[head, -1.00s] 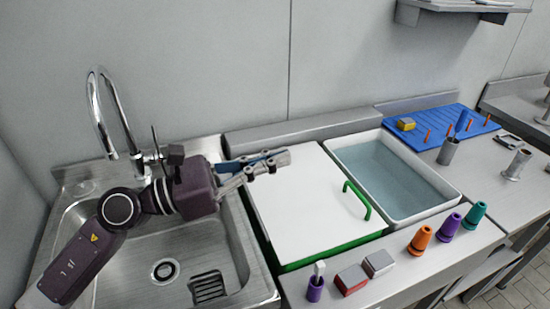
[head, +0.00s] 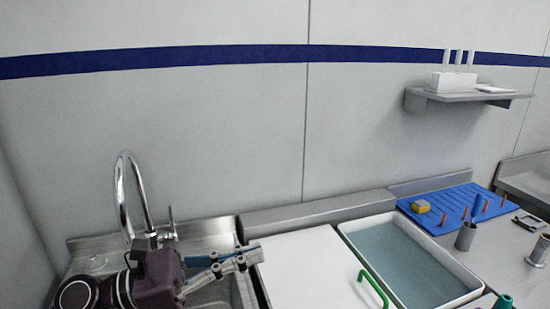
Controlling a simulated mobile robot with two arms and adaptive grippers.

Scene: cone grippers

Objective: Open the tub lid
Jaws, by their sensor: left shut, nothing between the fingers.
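The tub lid (head: 310,262) is a flat white panel that lies over its tub, to the right of the sink. A green handle (head: 374,288) stands up at its right side. The near part of the lid and the tub below are cut off by the bottom edge of the head view. My left gripper (head: 252,254) is shut and empty, its fingertips over the lid's left edge and apart from the handle. Whether it touches the lid I cannot tell. My right gripper is not in view.
A white-rimmed basin of water (head: 408,264) sits right of the lid. Beyond it are a blue pegged mat (head: 455,212) with a yellow block (head: 421,206), and a grey metal cup (head: 466,236). A tall faucet (head: 120,190) rises behind the sink. A wall shelf (head: 465,97) hangs at upper right.

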